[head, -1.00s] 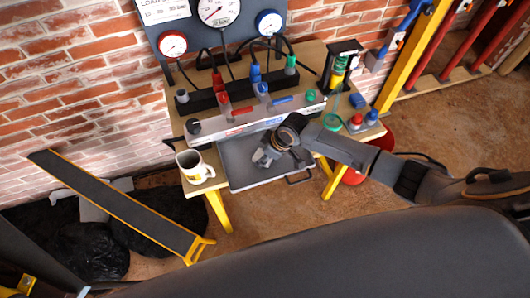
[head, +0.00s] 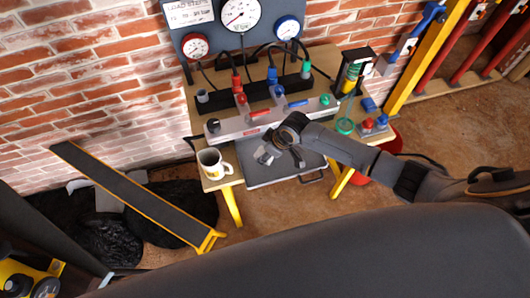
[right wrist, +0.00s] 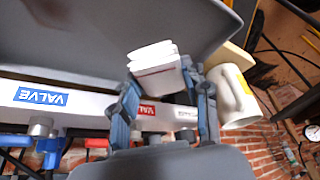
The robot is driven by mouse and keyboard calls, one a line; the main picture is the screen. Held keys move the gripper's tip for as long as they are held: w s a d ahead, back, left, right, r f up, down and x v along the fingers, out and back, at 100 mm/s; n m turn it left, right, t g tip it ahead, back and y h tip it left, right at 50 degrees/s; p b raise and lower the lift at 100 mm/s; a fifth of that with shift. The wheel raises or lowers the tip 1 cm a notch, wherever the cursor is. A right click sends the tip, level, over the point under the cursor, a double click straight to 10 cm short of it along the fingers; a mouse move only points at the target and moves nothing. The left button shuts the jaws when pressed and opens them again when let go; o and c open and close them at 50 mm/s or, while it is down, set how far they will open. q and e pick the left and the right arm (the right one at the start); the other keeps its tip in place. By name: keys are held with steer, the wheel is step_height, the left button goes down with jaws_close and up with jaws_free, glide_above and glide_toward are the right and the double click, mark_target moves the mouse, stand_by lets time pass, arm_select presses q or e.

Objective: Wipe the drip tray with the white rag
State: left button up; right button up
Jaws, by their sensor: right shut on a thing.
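The drip tray (head: 262,177) is a shallow dark grey tray at the front of the wooden bench, under the valve block. It also shows in the right wrist view (right wrist: 90,30) as a large grey surface. My right gripper (head: 266,153) is over the tray's left part, close to the valve block. In the right wrist view my right gripper (right wrist: 166,100) is shut on the white rag (right wrist: 155,66), a folded pad with a thin red stripe. The rag appears over the tray near its edge; contact cannot be told. In the head view the rag is hard to make out. My left gripper is not in view.
A white mug (head: 212,165) stands on the bench just left of the tray. The valve block (head: 240,128) with coloured valves runs behind the tray, gauges above. A green ring (head: 345,126) and a small box with coloured knobs (head: 375,127) are at the right. A ramp (head: 140,198) leans at left.

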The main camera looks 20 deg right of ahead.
mark_target(260, 151)
steer(key=shift+r+p, duration=0.35)
steer(key=shift+r, duration=0.4)
steer(key=shift+a+r+p, duration=0.2)
steer(key=shift+r+p, duration=0.55)
steer(key=shift+d+r+p, duration=0.1)
steer(key=shift+r+p, duration=0.2)
steer(key=shift+r, duration=0.05)
steer(key=shift+w, duration=0.1)
